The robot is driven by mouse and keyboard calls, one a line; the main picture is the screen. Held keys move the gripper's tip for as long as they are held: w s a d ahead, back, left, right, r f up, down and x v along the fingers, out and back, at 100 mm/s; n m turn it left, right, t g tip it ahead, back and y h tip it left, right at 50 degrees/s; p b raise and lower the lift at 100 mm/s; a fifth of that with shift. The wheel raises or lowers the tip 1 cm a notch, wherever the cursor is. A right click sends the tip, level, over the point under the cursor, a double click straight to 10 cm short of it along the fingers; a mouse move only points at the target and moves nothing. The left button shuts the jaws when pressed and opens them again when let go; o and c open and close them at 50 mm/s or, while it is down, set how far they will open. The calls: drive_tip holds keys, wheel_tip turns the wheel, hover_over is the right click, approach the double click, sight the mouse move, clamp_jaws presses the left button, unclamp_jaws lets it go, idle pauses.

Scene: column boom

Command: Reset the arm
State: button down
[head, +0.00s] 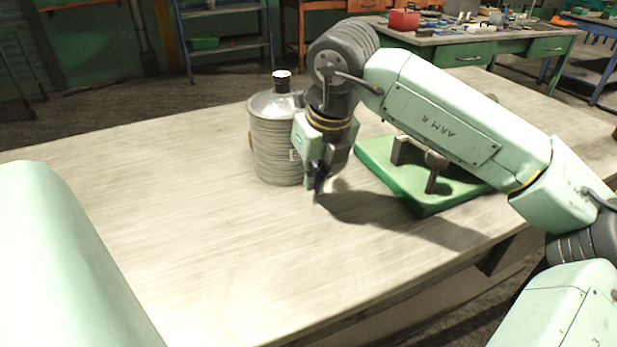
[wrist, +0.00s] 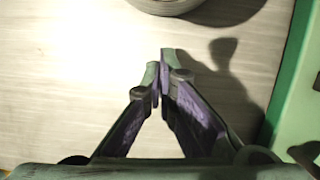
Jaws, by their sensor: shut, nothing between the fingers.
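My gripper (head: 316,182) points down over the wooden table, in front of and slightly right of a grey ribbed canister. In the wrist view my gripper (wrist: 161,65) has its two fingertips together with nothing between them. My pale green arm reaches in from the right and bends down at the wrist. The gripper's shadow falls on the bare table to its right.
The canister (head: 272,140) with a black-and-white cap stands close behind my gripper; its base shows in the wrist view (wrist: 165,5). A green board (head: 410,190) with grey blocks lies to the right, under my arm. The table's left and front (head: 190,230) are clear.

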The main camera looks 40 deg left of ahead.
drive_tip(key=v, duration=1)
drive_tip(key=shift+d+b, duration=0.2)
drive_tip(key=shift+b, duration=0.2)
